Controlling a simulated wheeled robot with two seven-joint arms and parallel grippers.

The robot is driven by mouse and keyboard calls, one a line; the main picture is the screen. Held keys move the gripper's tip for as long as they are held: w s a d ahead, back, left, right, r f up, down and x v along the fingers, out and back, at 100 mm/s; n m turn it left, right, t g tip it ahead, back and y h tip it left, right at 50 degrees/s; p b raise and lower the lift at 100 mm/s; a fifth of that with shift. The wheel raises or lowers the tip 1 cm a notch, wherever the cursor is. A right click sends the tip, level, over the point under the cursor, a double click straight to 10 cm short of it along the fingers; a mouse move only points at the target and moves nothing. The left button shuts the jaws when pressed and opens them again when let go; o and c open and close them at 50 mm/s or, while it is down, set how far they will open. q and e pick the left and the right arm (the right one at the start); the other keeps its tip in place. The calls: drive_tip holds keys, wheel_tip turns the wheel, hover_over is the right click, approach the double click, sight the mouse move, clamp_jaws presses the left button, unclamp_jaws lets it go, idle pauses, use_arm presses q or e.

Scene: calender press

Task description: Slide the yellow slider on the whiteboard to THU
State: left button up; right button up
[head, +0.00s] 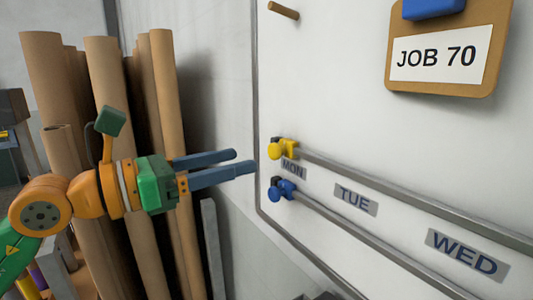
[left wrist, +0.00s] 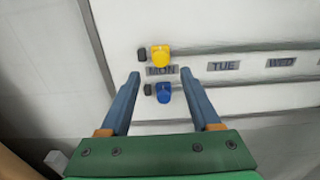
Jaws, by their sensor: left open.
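The yellow slider (head: 283,149) sits at the left end of the upper rail, just above the MON label (head: 293,169). It also shows in the left wrist view (left wrist: 160,56). A blue slider (head: 282,190) sits below it at the left end of the lower rail. TUE (head: 355,199) and WED (head: 465,254) labels lie farther right; THU is not in view. My left gripper (head: 246,161) is open and empty, to the left of the sliders in the head view. In the left wrist view its fingers (left wrist: 160,78) point at the board, with both sliders between them in the picture.
The whiteboard (head: 330,100) carries the upper rail (head: 420,202) and lower rail (head: 385,248). A JOB 70 clipboard (head: 450,85) hangs at upper right and a wooden peg (head: 284,11) sticks out at the top. Tall brown rolls (head: 165,120) stand behind my left arm.

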sight(271, 150)
use_arm(q)
drive_tip(key=shift+w+d+r+p, duration=0.3)
drive_tip(key=shift+d+p, duration=0.15)
drive_tip(key=shift+p, duration=0.1)
drive_tip(key=shift+w+d+r+p, duration=0.25)
drive_tip(key=shift+d+p, duration=0.15)
drive_tip(key=shift+p, duration=0.15)
drive_tip(key=x, duration=0.1)
drive_tip(key=p+x, duration=0.1)
drive_tip(key=x, duration=0.1)
drive_tip(key=shift+w+d+f+p, duration=0.2)
drive_tip(key=shift+d+f+p, duration=0.1)
drive_tip(key=shift+p, duration=0.05)
drive_tip(key=shift+w+d+f, duration=0.1)
drive_tip(key=shift+w+d, duration=0.05)
drive_tip(key=shift+d, duration=0.05)
drive_tip(key=shift+a, duration=0.15)
drive_tip(key=c, duration=0.4)
clamp_jaws()
